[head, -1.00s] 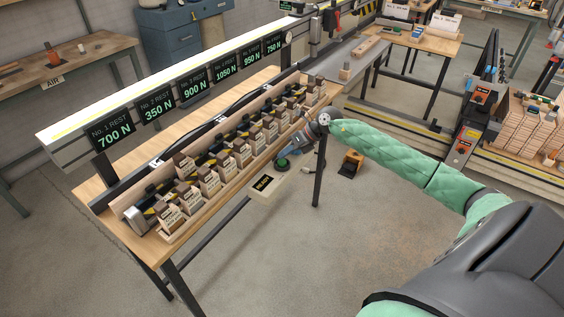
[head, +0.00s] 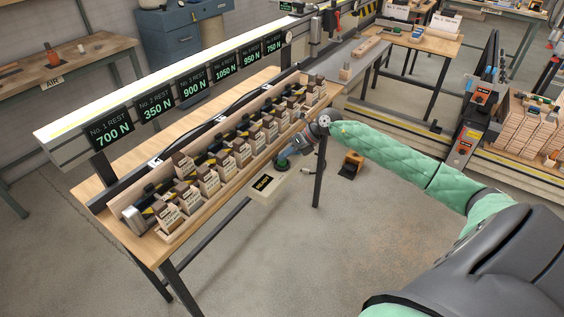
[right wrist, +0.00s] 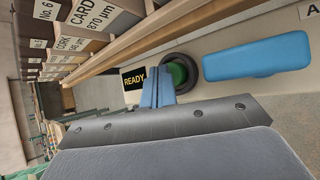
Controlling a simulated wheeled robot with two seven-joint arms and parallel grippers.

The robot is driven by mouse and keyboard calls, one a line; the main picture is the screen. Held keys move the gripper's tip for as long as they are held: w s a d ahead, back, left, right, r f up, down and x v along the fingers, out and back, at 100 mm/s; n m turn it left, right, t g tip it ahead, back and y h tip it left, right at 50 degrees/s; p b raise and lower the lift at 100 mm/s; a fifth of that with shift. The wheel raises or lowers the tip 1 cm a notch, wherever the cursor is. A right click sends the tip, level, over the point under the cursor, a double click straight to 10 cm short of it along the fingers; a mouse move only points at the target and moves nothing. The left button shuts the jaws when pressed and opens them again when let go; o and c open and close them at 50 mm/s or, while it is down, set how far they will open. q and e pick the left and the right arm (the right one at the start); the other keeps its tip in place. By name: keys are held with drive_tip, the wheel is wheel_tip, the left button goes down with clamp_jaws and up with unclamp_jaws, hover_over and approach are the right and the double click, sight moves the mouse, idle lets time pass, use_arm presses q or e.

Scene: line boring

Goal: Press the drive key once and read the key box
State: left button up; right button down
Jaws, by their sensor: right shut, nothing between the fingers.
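The key box (head: 257,194) is a pale box at the front edge of the bench, with a small dark display (head: 263,182). In the right wrist view the display (right wrist: 134,79) reads READY in yellow. The round green drive key (right wrist: 179,72) sits in a dark ring beside it; it also shows in the head view (head: 282,163). My right gripper (head: 287,157) is over the box; its blue fingers (right wrist: 158,92) are shut and empty beside the key, partly overlapping its ring. I cannot tell whether they touch the key. My left gripper is not in view.
A long blue bar (right wrist: 258,57) lies beside the key. The bench (head: 155,252) carries a rack of several labelled blocks (head: 208,181). Above them a lit beam bears several force displays (head: 108,134), from No. 1 REST 700 N to 750 N. Open floor lies in front.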

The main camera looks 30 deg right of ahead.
sight(285, 161)
drive_tip(key=shift+f+b, duration=0.55)
drive_tip(key=shift+f, duration=0.25)
idle(0.9)
drive_tip(key=shift+r, duration=0.1)
drive_tip(key=shift+r+p, duration=0.4)
drive_tip(key=shift+r, duration=0.85)
drive_tip(key=shift+r+p, duration=0.6)
drive_tip(key=shift+r, duration=1.9)
